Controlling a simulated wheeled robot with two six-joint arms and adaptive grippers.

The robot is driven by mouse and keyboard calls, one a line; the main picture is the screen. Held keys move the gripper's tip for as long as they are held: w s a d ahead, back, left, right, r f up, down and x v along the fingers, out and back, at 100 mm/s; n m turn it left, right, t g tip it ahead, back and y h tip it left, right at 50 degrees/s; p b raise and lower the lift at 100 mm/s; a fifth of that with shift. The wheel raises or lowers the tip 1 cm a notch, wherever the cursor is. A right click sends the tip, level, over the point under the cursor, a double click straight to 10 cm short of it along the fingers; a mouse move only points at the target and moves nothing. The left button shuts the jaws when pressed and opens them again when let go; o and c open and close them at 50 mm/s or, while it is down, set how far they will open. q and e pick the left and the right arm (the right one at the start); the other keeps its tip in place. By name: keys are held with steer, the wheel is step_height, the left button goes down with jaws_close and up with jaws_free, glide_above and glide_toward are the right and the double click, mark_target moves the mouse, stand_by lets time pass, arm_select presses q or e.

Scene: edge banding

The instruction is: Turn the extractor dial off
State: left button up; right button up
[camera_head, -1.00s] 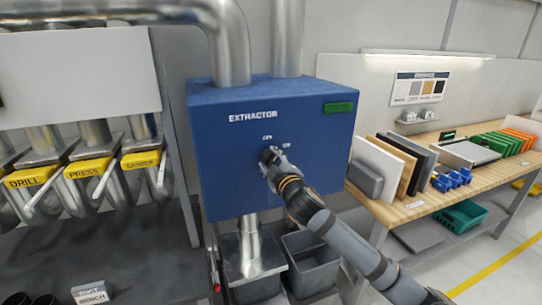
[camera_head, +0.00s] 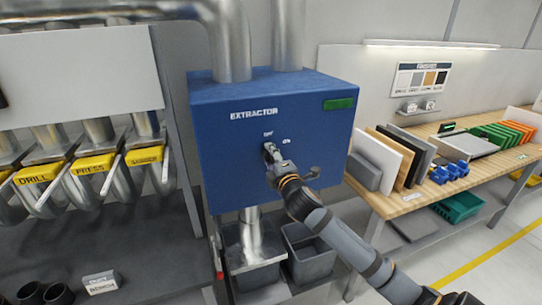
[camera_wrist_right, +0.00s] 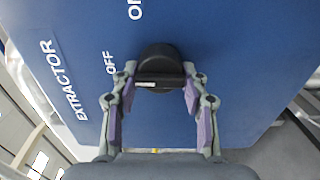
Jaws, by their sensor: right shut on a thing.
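The blue extractor box (camera_head: 225,160) hangs at the middle of the head view, with its white name on the front. Its black dial (camera_wrist_right: 158,62) shows in the right wrist view, with a raised bar lying level across that picture. The OFF mark (camera_wrist_right: 109,62) is left of the dial, and the ON mark (camera_wrist_right: 134,10) is at the top, partly cut off. My right gripper (camera_head: 271,153) is at the box front and mostly hides the dial in the head view. In the wrist view its fingers (camera_wrist_right: 158,90) are shut on the dial's bar from both sides. My left gripper is out of view.
A wooden bench (camera_head: 405,203) with upright boards and blue clamps stands right of the box. Grey bins (camera_head: 310,255) sit below it. Ducts with yellow labelled gates (camera_head: 93,163) are on the left. Metal pipes (camera_head: 289,40) rise from the box top.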

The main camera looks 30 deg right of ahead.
mark_target(270, 157)
stand_by(0.4)
steer(key=o, duration=1.2)
steer(key=shift+c, duration=0.2)
steer(key=shift+s, duration=0.1)
steer(key=v, duration=0.5)
steer(key=shift+a+f, duration=0.1)
steer(key=shift+a, duration=0.05)
steer(key=shift+v, duration=1.1)
